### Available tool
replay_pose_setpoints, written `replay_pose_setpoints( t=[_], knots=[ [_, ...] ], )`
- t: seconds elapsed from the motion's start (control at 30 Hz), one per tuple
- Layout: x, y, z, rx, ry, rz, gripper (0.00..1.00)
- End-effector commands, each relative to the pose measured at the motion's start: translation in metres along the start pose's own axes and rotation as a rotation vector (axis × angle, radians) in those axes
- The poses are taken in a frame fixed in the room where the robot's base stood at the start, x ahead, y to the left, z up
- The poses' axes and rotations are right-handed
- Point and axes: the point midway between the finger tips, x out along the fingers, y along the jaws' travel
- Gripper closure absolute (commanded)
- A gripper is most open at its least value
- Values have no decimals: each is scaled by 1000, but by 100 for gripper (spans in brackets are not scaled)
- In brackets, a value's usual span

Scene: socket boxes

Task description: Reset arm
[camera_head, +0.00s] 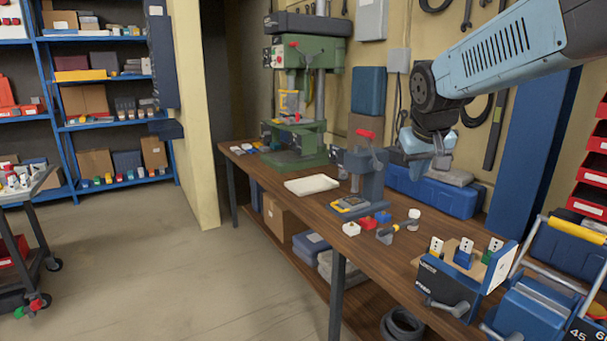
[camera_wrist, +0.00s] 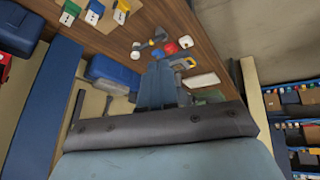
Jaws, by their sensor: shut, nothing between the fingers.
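My gripper (camera_head: 441,161) hangs below my raised arm on the right side of the head view, above the back part of the wooden workbench (camera_head: 390,255). In the wrist view, my gripper (camera_wrist: 160,66) shows as two blue-grey fingers side by side. The fingers are shut with nothing between them. In the head view the gripper is small and partly hidden by the wrist. The arm (camera_head: 510,48) comes in from the upper right.
A green drill press (camera_head: 304,90) stands at the far bench end, with a white tray (camera_head: 312,185) near it. A small press (camera_head: 368,180), a socket box (camera_head: 447,284) with several sockets, and a blue case (camera_head: 430,193) stand on the bench. Open floor (camera_head: 150,270) lies left.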

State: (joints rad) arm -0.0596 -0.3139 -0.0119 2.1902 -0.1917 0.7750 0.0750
Motion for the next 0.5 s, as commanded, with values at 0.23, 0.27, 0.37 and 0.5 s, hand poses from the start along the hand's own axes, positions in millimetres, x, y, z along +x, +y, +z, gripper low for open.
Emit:
replay_pose_setpoints(
  t=[0.23,0.27,0.37,0.5],
  knots=[
    [-36,-4,77,48,-1,-41,100],
    [-38,-5,86,54,-2,-47,100],
    [-47,-9,117,70,-3,-64,100],
    [-54,-15,152,88,-4,-86,100]
  ],
)
